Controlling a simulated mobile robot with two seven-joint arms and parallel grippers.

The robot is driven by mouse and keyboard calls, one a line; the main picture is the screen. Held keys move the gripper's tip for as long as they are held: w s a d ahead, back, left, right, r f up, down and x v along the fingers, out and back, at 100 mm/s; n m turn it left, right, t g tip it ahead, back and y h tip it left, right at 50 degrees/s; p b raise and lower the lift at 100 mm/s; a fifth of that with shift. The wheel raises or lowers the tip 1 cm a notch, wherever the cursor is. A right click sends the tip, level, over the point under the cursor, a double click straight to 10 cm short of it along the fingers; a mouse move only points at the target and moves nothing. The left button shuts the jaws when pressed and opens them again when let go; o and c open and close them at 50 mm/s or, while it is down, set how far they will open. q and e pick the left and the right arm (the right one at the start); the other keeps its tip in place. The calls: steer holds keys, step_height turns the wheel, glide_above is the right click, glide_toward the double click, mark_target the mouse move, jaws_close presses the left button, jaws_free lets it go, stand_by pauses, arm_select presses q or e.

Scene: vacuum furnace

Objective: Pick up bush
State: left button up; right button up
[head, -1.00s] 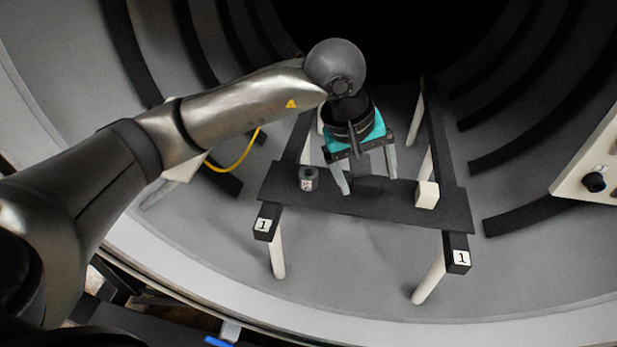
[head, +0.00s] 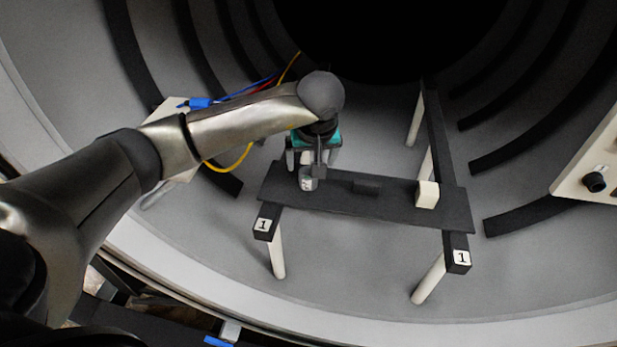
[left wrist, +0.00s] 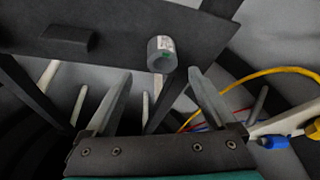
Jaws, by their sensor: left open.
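The bush is a small grey hollow cylinder (head: 308,181) with a white label, near the left end of the dark crossplate (head: 400,208). My left gripper (head: 311,166) is at the far side of the bush, partly hidden by my own wrist. In the left wrist view the bush (left wrist: 161,54) shows its open end and a small green mark. There the left gripper (left wrist: 161,84) is open, its two fingers spread with nothing between them. The bush lies just beyond the fingertips, nearly centred between them. My right gripper is not in view.
A cream block (head: 427,194) and a low dark block (head: 366,187) are on the crossplate to the right. Rails labelled 1 carry the plate on white posts. A yellow cable (head: 236,160) and blue connector (head: 199,103) are at the left. A panel with a black knob (head: 594,182) is at the right.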

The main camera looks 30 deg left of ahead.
mark_target(308, 172)
arm_select(q)
steer(key=x, duration=0.4)
steer(key=shift+s+f, duration=0.2)
steer(key=shift+s, duration=0.15)
steer(key=shift+w+a+f, duration=0.1)
steer(key=shift+w+f, duration=0.1)
steer(key=shift+f, duration=0.3)
steer(key=shift+c, duration=0.4)
jaws_close()
steer(key=shift+r, duration=0.1)
